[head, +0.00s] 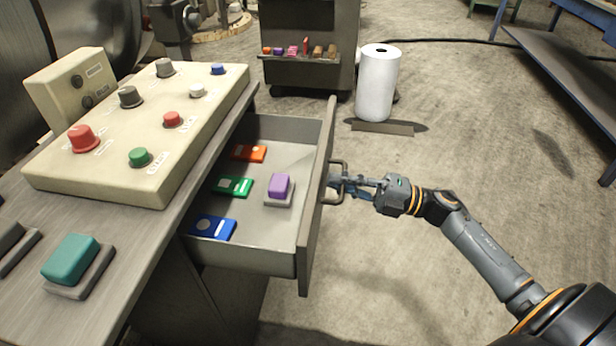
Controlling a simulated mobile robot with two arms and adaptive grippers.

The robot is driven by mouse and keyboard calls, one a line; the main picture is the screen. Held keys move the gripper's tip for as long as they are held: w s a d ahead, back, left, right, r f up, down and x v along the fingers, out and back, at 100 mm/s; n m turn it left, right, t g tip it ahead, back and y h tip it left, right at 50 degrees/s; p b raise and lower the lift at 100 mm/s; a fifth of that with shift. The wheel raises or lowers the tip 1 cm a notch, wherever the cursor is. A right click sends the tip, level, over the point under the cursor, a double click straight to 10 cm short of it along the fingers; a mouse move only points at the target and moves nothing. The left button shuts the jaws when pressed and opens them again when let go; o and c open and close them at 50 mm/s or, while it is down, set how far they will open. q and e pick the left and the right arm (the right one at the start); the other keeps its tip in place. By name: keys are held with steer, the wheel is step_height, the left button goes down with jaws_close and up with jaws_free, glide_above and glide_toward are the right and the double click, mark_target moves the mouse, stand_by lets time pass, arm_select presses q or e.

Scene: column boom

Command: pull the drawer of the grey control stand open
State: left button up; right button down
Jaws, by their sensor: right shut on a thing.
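The grey control stand (119,282) is at the left, with a beige button panel (110,150) on its top. Its drawer (277,259) is pulled out to the right and stands well open. The drawer handle (341,183) is on the outer face of the drawer front. My right gripper (341,182) reaches in from the right and is shut on the handle; the fingertips are partly hidden by it. In the drawer lie an orange card (249,153), a green card (233,187), a blue card (213,228) and a purple block (279,186) on a grey base. My left gripper is not in view.
A teal block on a grey base (71,259) sits on the stand's top. A dark cart (308,40) with small items and a white roll (377,83) stand behind. A blue-framed bench (570,60) is at the upper right. The floor right of the drawer is mostly clear.

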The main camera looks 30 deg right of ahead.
steer(key=shift+r+v, duration=0.25)
steer(key=shift+v, duration=0.9)
steer(key=shift+r+v, duration=0.2)
steer(key=shift+v, duration=0.95)
steer(key=c, duration=1.4)
jaws_free()
steer(key=shift+c, duration=0.2)
steer(key=v, duration=1.2)
steer(key=shift+s, duration=0.15)
